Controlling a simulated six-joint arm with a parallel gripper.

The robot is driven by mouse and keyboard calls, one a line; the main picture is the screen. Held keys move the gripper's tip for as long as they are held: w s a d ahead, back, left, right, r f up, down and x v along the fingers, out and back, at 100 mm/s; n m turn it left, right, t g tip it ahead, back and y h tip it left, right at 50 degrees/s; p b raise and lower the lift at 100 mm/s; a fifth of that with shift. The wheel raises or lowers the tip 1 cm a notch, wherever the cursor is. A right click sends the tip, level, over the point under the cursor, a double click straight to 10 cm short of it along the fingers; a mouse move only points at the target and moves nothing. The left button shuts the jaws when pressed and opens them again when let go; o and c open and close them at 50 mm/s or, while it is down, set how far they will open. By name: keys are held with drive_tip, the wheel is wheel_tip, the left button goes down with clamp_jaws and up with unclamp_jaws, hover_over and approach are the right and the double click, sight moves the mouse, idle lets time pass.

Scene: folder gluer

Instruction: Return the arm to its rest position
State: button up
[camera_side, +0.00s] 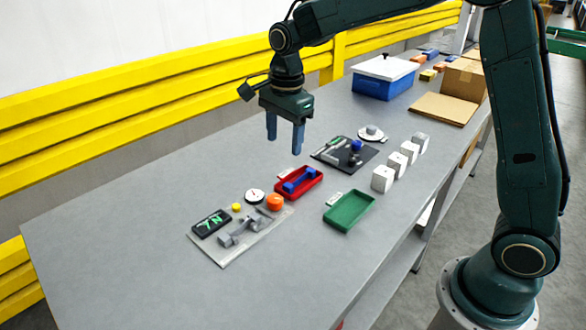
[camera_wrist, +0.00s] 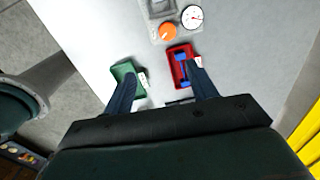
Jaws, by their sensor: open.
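My gripper (camera_side: 285,133) hangs above the grey table, fingers pointing down, open and with nothing between the fingers. In the wrist view my gripper (camera_wrist: 162,95) has its two blue fingers spread wide apart. A red tray (camera_side: 314,188) holding a blue part (camera_side: 298,181) stands on the table below it; the red tray also shows in the wrist view (camera_wrist: 174,53). An empty green tray (camera_side: 349,212) stands to the right of the red one. My gripper touches neither tray.
A plate with a gauge (camera_side: 255,195), an orange knob (camera_side: 274,202) and a display (camera_side: 211,223) lies near the front. Several white blocks (camera_side: 409,151), a black board (camera_side: 328,156), a blue box (camera_side: 383,87) and a cardboard box (camera_side: 464,79) stand farther back. A yellow rail (camera_side: 150,110) runs behind the table.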

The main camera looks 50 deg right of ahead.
drive_tip(key=s+d+r+n+t, duration=0.1)
drive_tip(key=s+r+n+t, duration=0.1)
drive_tip(key=s+n, duration=0.6)
drive_tip(key=s+d+r+n+t, duration=0.2)
drive_tip(key=s+r+n, duration=0.3)
drive_tip(key=s, duration=1.3)
drive_tip(key=n, duration=0.4)
drive_tip(key=shift+s+r+n+t, duration=0.15)
drive_tip(key=shift+s+n+t, duration=0.15)
drive_tip(key=shift+s+t, duration=0.1)
drive_tip(key=shift+s+f+n, duration=0.3)
drive_tip(key=shift+s+n, duration=0.2)
drive_tip(key=shift+s, duration=0.15)
drive_tip(key=shift+w, duration=0.15)
drive_tip(key=w+n+g+y, duration=0.2)
drive_tip(key=w+n, duration=0.6)
drive_tip(key=w, duration=0.9)
drive_tip(key=w+f+n, duration=0.2)
drive_tip(key=w+f, duration=0.1)
drive_tip(key=w, duration=0.1)
drive_tip(key=w+d+f+n+g+y, duration=0.1)
drive_tip(key=w+f+n, duration=0.1)
drive_tip(key=w+f, duration=0.2)
drive_tip(key=w+d+f+n+g+y, duration=0.1)
drive_tip(key=w+f+n, duration=0.2)
drive_tip(key=w+f, duration=0.1)
drive_tip(key=shift+w+f, duration=0.2)
drive_tip(key=shift+f, duration=0.05)
